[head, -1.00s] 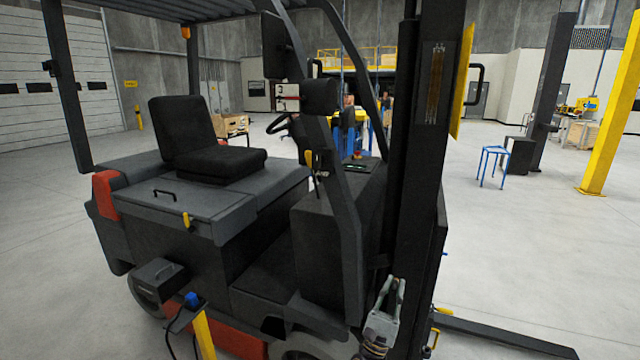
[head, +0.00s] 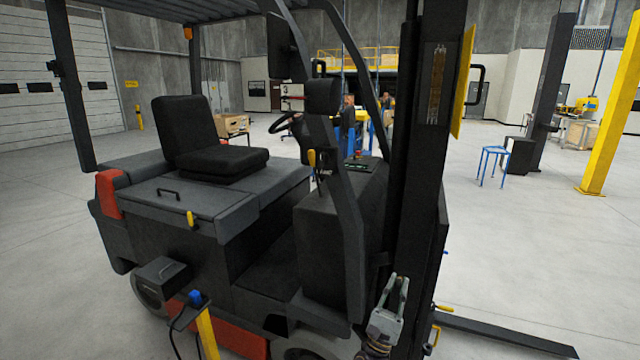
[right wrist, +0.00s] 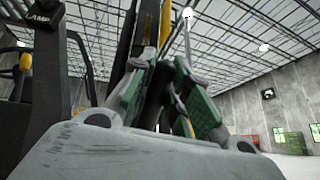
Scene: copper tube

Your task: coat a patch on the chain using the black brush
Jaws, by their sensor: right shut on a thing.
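The chain (head: 437,80) shows as a brownish vertical strip in a slot of the forklift's dark mast (head: 415,180). My right gripper (head: 400,282) is low in front of the mast, well below the chain, pointing up. In the right wrist view its two fingers (right wrist: 170,98), with green pads, point upward. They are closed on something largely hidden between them. A thin pale rod (right wrist: 187,42) rises by the fingertips, but I cannot tell whether it is part of the black brush. I cannot make out the brush clearly. My left gripper is not in view.
The forklift's seat (head: 205,150) and body fill the left. A fork (head: 510,336) reaches out low on the right. A yellow-edged plate (head: 463,80) stands beside the mast. Open floor lies to the right, with a blue stool (head: 491,165) farther back.

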